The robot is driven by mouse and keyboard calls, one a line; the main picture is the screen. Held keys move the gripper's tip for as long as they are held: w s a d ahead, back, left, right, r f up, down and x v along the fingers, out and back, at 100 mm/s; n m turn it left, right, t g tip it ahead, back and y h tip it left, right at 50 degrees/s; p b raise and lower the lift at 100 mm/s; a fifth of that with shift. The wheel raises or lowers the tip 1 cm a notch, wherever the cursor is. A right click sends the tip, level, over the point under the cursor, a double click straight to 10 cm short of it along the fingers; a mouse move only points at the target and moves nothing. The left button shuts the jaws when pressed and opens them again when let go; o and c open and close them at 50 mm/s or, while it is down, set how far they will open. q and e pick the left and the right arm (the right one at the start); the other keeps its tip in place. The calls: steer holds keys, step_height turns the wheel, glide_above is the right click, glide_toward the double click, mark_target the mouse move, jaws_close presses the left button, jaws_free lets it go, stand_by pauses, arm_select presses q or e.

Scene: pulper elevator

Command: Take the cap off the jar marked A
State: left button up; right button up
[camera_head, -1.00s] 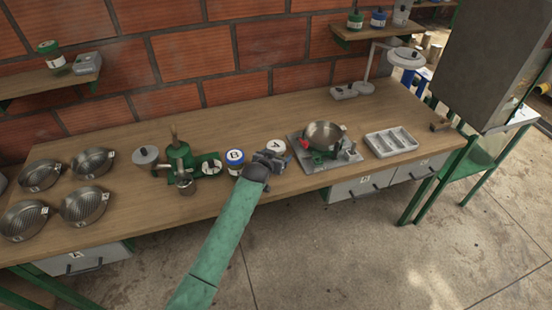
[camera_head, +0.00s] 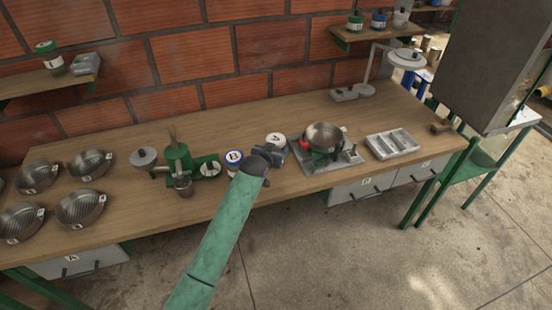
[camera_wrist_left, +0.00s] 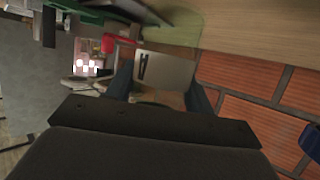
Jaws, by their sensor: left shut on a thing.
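The jar marked A (camera_head: 275,139) stands near the front middle of the bench, its pale cap showing a dark letter A. My left gripper (camera_head: 267,152) is at this jar, on its near side, and is shut on the cap. In the left wrist view a pale cap with a dark mark (camera_wrist_left: 165,72) shows between the two dark fingers. The gripper hides much of the jar's body. I cannot tell whether the cap is apart from the jar. My right gripper is not in view.
A green hand-cranked machine (camera_head: 178,160) stands left of jar B. A metal bowl on a grey base (camera_head: 323,137) stands close to the right of jar A, with a grey tray (camera_head: 392,144) beyond. Several metal bowls are at far left. The bench behind the jars is clear.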

arm_select(q)
steer(key=s+d+r+b, duration=0.4)
steer(key=s+d+r, duration=0.2)
steer(key=d, duration=0.4)
steer(key=shift+r, duration=0.6)
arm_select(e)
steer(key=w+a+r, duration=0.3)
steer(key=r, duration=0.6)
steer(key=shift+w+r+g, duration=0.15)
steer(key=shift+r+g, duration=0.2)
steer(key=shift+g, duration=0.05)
arm_select(q)
steer(key=o, duration=0.4)
steer(key=shift+c, duration=0.2)
steer(key=c, duration=0.7)
